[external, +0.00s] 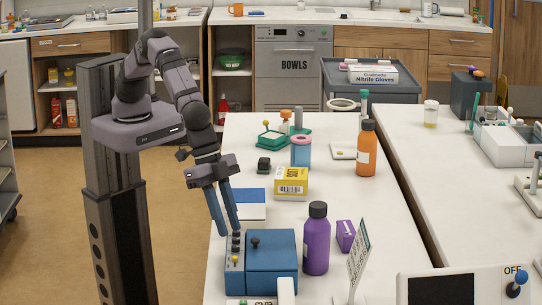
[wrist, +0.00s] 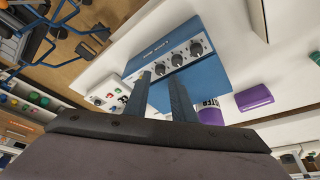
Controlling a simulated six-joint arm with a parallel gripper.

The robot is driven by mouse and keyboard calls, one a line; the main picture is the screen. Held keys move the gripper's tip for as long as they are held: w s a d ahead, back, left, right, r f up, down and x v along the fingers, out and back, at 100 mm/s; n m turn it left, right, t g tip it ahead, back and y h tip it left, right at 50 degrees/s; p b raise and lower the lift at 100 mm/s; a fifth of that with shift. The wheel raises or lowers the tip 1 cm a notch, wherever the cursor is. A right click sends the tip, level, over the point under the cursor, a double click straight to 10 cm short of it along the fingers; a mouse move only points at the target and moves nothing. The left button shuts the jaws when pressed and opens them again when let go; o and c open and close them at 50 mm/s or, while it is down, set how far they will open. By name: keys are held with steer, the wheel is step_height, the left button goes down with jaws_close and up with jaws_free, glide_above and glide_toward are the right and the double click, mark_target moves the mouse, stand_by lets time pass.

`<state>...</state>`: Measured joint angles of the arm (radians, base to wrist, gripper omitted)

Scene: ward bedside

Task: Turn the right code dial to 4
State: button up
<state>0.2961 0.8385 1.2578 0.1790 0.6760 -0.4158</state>
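A blue box (external: 272,262) stands at the near end of the white table, with a pale panel along its left side. It also shows in the wrist view (wrist: 208,75). There the panel carries three dark dials: one at the lower left (wrist: 161,69), a middle one (wrist: 177,59) and one at the upper right (wrist: 196,48). Their settings are too small to read. My gripper (external: 227,232) is open just above the panel. In the wrist view its fingertips (wrist: 160,79) point at the lower-left dial, one to each side; I cannot tell whether they touch it.
A purple bottle (external: 316,240) and a small purple box (external: 345,235) stand to the right of the blue box. A blue-and-white block (external: 251,212) and a yellow box (external: 291,184) lie behind. A sign on a stand (external: 358,255) is at the near right.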

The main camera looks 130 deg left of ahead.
mark_target(235, 246)
steer(key=shift+p+x, duration=0.55)
steer(key=shift+x, duration=1.4)
jaws_close()
